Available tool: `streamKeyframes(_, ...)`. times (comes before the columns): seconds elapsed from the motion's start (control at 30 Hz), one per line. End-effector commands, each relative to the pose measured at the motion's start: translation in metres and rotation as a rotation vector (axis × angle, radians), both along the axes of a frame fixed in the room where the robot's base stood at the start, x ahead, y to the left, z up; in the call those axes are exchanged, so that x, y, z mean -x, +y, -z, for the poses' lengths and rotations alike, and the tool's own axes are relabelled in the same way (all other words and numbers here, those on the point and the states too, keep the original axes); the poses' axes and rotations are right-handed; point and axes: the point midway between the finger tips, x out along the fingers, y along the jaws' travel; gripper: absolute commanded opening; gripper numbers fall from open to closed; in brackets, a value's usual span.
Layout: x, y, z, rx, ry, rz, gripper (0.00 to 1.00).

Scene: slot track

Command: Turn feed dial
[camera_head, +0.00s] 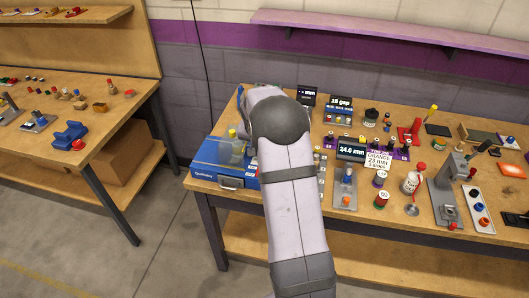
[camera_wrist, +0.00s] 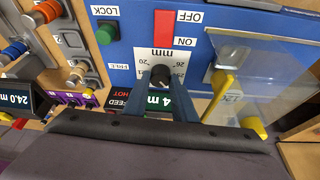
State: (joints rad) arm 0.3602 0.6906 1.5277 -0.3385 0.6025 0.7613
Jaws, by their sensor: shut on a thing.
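A small black dial (camera_wrist: 160,75) sits on a white scale marked "mm" with numbers around it, on a blue panel (camera_wrist: 125,35) in the wrist view. My gripper (camera_wrist: 160,86) is shut on the dial, with one dark blue finger on each side of it. Which number the dial points to is too small to tell. In the head view the blue machine (camera_head: 207,180) stands at the bench's left end; my arm hides the dial and the gripper there.
A green button (camera_wrist: 105,34) under "LOCK" and a red switch (camera_wrist: 163,24) beside "OFF" and "ON" are near the dial. A clear cover (camera_wrist: 255,75) with a yellow lever (camera_wrist: 218,92) is at right. A "24.0 mm" display (camera_head: 351,149) and several small parts crowd the bench.

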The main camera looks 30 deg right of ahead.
Motion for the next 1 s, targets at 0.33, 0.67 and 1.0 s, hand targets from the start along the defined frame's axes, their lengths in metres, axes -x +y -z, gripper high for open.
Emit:
streamKeyframes(0.33, 0.001, 0.001, 0.001, -0.003, 0.004, 0.001, 0.34)
streamKeyframes(0.67, 0.0, 0.001, 0.0, -0.002, 0.001, 0.0, 0.43)
streamKeyframes(1.0, 0.006, 0.008, -0.022, 0.0, -0.003, -0.001, 0.43)
